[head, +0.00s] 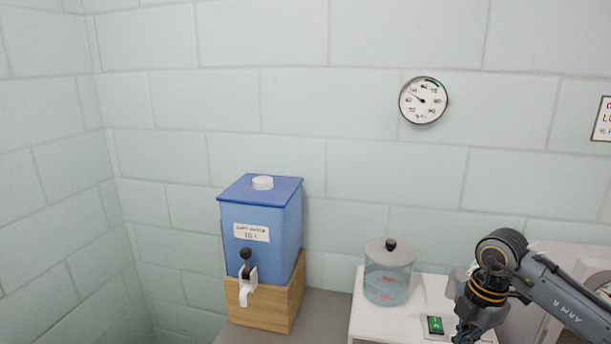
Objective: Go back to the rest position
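My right arm comes in from the right edge and bends down at the lower right. The start of my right gripper (467,334) shows at the bottom edge; its fingers are cut off, so I cannot see whether it is open or holds anything. My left arm and gripper are not in view.
A blue water tank (262,220) with a tap stands on a wooden block (268,305) on a grey counter. A lidded clear jar (388,275) stands on a white surface (375,325), near a green switch (436,325). A round gauge (424,100) hangs on the block wall.

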